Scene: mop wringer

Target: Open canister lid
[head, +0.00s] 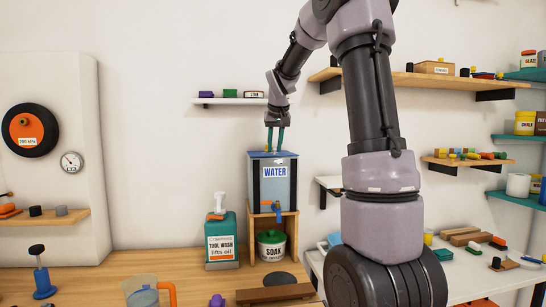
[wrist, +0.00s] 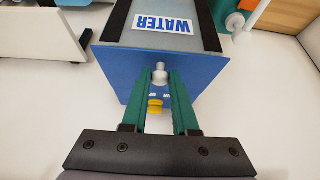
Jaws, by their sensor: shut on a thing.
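The box-shaped canister (head: 273,184) labelled WATER, grey with dark straps, stands on a wooden stand. Its flat blue lid (wrist: 118,66) fills the middle of the wrist view and looks closed. A small silver knob (wrist: 159,76) stands up from the lid, with a small yellow piece (wrist: 155,106) nearer my wrist. My gripper (head: 274,149) reaches straight down from above onto the lid. In the wrist view, the green fingertips (wrist: 160,80) are on both sides of the silver knob and shut on it. The exact contact is small and hard to see.
A green TOOL WASH bottle (head: 221,240) stands left of the stand. A SOAK tub (head: 271,246) with a green lid sits inside the stand. A white wall shelf (head: 229,101) with small boxes hangs behind, to the upper left. Other shelves line the right wall.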

